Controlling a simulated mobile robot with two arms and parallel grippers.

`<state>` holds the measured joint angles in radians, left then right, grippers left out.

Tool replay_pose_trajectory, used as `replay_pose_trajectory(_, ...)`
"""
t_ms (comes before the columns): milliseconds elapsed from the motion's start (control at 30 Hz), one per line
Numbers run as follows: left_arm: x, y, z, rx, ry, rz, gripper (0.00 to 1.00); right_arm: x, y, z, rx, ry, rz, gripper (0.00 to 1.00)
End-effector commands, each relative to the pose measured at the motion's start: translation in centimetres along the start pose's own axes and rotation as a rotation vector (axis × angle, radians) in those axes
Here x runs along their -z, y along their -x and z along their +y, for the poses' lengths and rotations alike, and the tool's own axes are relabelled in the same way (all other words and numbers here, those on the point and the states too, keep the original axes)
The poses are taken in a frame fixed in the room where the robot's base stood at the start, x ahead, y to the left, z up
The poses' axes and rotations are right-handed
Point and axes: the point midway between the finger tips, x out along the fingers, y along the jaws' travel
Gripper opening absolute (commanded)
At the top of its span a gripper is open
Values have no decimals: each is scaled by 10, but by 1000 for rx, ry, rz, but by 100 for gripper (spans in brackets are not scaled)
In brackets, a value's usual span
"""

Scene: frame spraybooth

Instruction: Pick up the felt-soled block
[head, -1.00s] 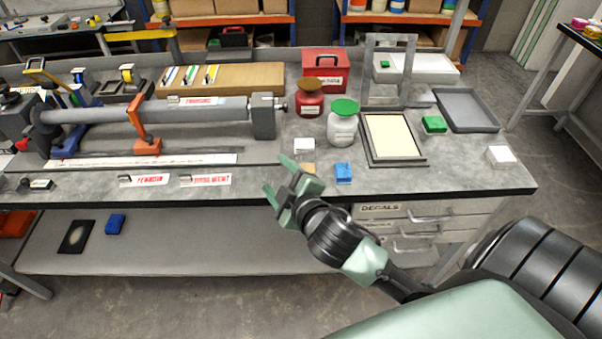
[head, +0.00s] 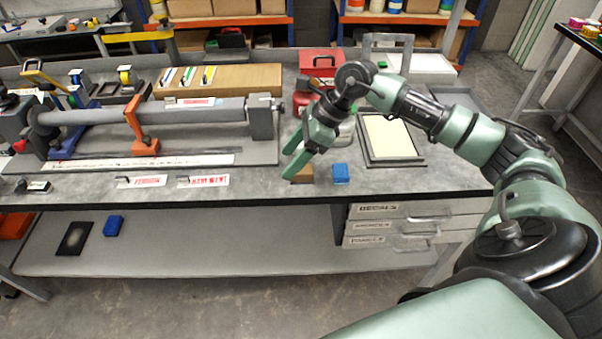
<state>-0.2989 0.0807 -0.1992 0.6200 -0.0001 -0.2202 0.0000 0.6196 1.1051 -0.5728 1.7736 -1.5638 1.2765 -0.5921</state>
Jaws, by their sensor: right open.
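A small tan-brown block (head: 303,174) lies on the grey bench near its front edge. It may be the felt-soled block, but its underside is hidden, so I cannot tell. My right gripper (head: 292,162) is open and empty, pointing down and left, with its fingertips right at this block's left and upper side. I cannot tell whether they touch it. A blue block (head: 341,173) sits just to the right, apart from the gripper. My left gripper is not in view.
A framed cream panel (head: 388,137) lies right of the blocks, below my arm. A clamped grey tube (head: 190,112) and white label strips (head: 203,180) are to the left. A red box (head: 318,62) stands behind. Drawers (head: 400,225) sit under the bench edge.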

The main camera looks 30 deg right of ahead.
Motion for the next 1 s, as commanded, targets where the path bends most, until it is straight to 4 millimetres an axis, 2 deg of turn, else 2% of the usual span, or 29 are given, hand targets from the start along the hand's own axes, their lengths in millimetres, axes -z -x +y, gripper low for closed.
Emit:
replay_pose_trajectory(33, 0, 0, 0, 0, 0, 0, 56, 16, 12, -11, 23, 11, 70, 62)
replay_pose_trajectory(100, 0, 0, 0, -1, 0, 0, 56, 33, 23, -18, 38, 20, 141, 62)
replay_pose_trajectory(200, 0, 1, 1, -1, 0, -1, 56, 44, 27, -22, 45, 22, 187, 62)
replay_pose_trajectory(467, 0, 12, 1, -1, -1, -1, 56, 50, 1, -24, 42, 22, 190, 62)
replay_pose_trajectory(633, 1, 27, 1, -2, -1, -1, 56, 53, -22, -30, 39, 21, 188, 62)
replay_pose_trajectory(733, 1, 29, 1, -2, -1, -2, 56, 56, -37, -31, 40, 21, 187, 62)
replay_pose_trajectory(1000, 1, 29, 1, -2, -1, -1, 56, 60, -47, -32, 43, 23, 187, 62)
